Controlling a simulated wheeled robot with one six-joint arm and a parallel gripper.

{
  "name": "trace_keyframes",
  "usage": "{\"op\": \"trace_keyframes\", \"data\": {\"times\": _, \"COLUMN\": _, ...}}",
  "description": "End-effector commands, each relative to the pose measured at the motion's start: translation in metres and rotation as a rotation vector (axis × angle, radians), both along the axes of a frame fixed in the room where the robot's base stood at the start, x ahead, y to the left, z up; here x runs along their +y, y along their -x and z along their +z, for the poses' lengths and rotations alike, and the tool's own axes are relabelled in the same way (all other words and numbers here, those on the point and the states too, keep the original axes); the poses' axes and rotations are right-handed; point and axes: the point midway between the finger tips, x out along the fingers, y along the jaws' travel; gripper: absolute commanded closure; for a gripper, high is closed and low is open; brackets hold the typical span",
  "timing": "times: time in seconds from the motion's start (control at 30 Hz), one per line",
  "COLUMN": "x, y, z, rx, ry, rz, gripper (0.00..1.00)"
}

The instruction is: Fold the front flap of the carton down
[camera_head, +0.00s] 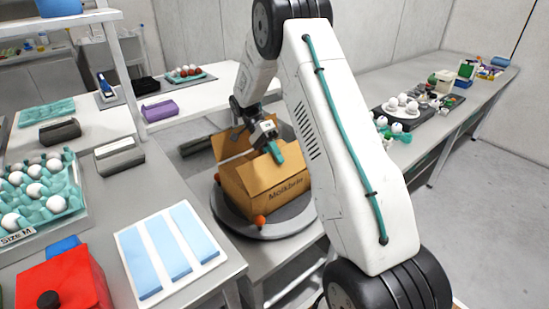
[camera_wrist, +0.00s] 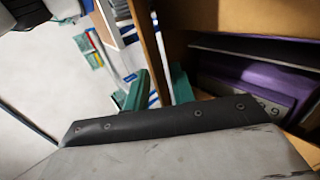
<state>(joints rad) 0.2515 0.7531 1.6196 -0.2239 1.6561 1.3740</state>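The brown cardboard carton (camera_head: 288,190) with printed lettering stands on a round grey turntable. A flap (camera_head: 229,145) stands up at its back left, and another cardboard panel leans along the near side of its top. My gripper (camera_head: 272,150) is at the top of the carton, with one teal finger showing there. In the wrist view my gripper (camera_wrist: 159,88) has its two teal fingers apart. A cardboard edge (camera_wrist: 153,50) runs between them; I cannot tell whether they touch it. A purple box (camera_wrist: 245,88) lies inside the carton. My arm hides the carton's right side.
A bench at right carries a tray of white eggs (camera_head: 401,116).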

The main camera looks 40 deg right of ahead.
Motion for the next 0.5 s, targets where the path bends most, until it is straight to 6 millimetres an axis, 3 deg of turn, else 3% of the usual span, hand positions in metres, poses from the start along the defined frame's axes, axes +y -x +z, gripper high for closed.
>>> {"op": "trace_keyframes", "data": {"times": 0.27, "x": 0.002, "y": -0.009, "z": 0.006, "rx": -0.001, "ry": 0.0, "rz": 0.002, "gripper": 0.75}}
{"op": "trace_keyframes", "data": {"times": 0.5, "x": 0.002, "y": -0.042, "z": 0.031, "rx": -0.002, "ry": 0.001, "rz": 0.002, "gripper": 0.75}}
